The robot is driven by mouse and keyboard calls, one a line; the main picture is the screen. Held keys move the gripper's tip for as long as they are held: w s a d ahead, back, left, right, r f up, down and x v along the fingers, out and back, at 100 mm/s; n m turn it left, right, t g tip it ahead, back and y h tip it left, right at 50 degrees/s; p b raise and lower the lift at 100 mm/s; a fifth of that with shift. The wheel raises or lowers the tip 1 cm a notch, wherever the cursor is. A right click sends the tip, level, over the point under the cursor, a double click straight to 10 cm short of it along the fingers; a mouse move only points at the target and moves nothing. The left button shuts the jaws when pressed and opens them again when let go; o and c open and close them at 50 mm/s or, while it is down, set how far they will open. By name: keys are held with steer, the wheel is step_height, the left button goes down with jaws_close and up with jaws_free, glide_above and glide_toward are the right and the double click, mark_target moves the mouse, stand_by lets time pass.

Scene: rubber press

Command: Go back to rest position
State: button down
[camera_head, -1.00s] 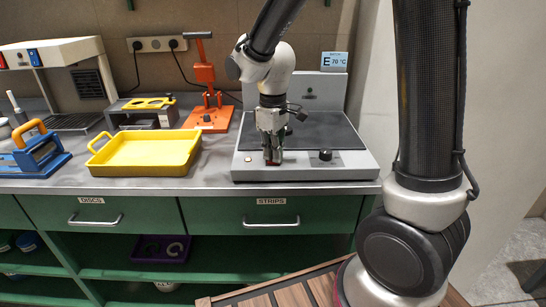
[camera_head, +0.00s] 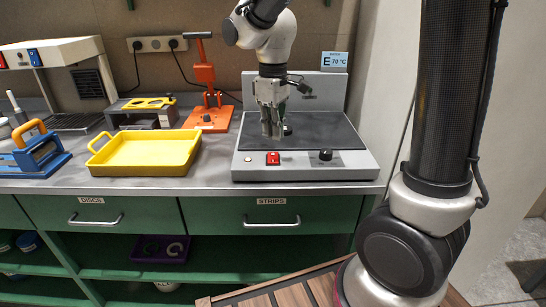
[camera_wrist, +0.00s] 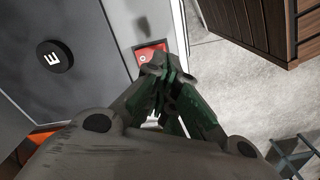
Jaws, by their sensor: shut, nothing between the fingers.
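My gripper (camera_head: 272,128) is shut and empty. It hangs above the front part of the grey hot-plate machine (camera_head: 247,165), over its dark plate. In the wrist view my gripper (camera_wrist: 163,68) points down, its fingertips together and overlapping the red switch (camera_wrist: 151,55) in the picture. In the head view the red switch (camera_head: 273,158) is clear, on the machine's front panel just below the fingers, with a gap between. A black knob (camera_head: 325,155) sits to its right. A black disc marked E (camera_wrist: 54,57) lies on the dark plate in the wrist view.
A yellow tray (camera_head: 140,170) stands on the counter to the left. Behind it are an orange lever press (camera_head: 207,80) and a grey tool with a yellow top (camera_head: 148,104). A blue press (camera_head: 38,155) is at far left. Drawers are below the counter.

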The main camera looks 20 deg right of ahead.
stand_by(0.3)
steer(key=s, duration=0.1)
steer(key=s+d+m, duration=0.2)
steer(key=s, duration=0.1)
steer(key=shift+f, duration=0.35)
steer(key=s+d+r+m+t, duration=0.2)
steer(key=s+d+r+m, duration=0.1)
steer(key=s+d, duration=0.3)
steer(key=s+d+r+m+t, duration=0.2)
steer(key=s+d+r+m, duration=0.1)
steer(key=s+d, duration=0.4)
steer(key=shift+s+r, duration=0.8)
steer(key=shift+s, duration=0.2)
